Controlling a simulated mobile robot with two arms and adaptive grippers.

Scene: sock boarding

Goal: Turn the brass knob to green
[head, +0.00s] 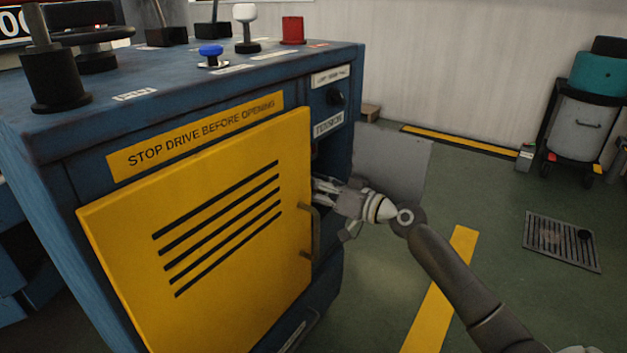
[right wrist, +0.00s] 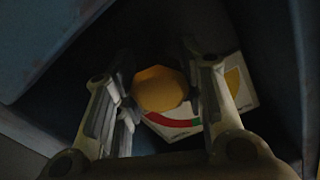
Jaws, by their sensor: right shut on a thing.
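The brass knob (right wrist: 160,88) sits between the two fingers of my right gripper (right wrist: 158,95) in the right wrist view, and the fingers are shut on it. Behind it is a white dial plate (right wrist: 238,85) with a red arc and a yellow patch. In the head view my right gripper (head: 325,190) reaches into the blue cabinet (head: 60,160) past the right edge of the yellow door (head: 245,235). The knob is hidden there. My left gripper is not in view.
The yellow door has a handle (head: 316,232) close to my right gripper. A blue button (head: 211,52) and a red part (head: 293,30) stand on top. The floor to the right has a drain grate (head: 562,241).

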